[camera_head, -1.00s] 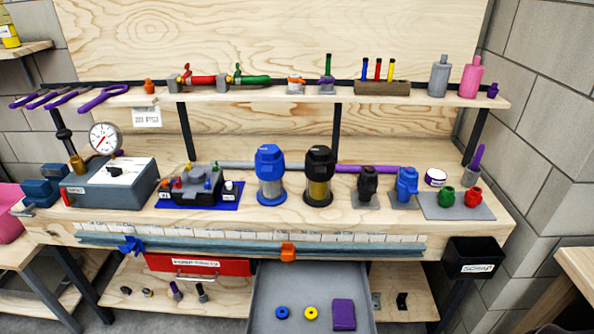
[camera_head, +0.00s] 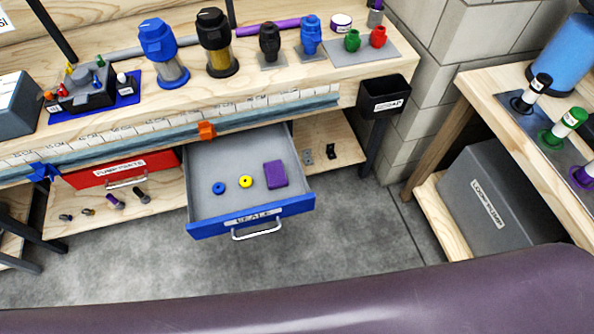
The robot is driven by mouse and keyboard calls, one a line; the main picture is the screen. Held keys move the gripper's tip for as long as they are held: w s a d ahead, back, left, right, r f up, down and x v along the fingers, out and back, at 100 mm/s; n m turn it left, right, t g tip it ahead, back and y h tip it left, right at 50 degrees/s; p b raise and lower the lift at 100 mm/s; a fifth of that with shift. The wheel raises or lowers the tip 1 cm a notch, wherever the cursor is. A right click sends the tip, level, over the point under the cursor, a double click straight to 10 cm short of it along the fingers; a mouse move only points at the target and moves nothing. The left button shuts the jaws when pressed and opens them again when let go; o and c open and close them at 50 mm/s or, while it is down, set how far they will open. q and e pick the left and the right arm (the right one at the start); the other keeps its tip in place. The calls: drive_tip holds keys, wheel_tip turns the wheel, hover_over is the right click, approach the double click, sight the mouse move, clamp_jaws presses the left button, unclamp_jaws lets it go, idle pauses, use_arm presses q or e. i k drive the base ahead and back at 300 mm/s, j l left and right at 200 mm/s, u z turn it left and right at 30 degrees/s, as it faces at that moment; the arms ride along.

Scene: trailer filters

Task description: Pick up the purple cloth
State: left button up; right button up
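A purple rectangular piece (camera_head: 275,174), which looks like the cloth, lies flat in an open drawer under the workbench. The drawer (camera_head: 205,160) has a grey floor and a blue front with a metal handle. A blue ring (camera_head: 218,188) and a yellow ring (camera_head: 246,182) lie to its left in the same drawer. The purple piece is uncovered and fully visible. Neither of my grippers is in view.
The workbench (camera_head: 300,78) holds filters and fittings above the drawer. A closed red drawer (camera_head: 122,169) is to the left. A black scrap bin (camera_head: 384,96) hangs at the bench's right end. A wooden side table (camera_head: 489,88) stands at right. Grey floor (camera_head: 360,222) is free in front.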

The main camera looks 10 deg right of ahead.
sight(275, 173)
drive_tip(key=j+z, duration=0.2)
drive_tip(key=j, duration=0.5)
drive_tip(key=k+j+z, duration=0.15)
drive_tip(key=j, duration=0.5)
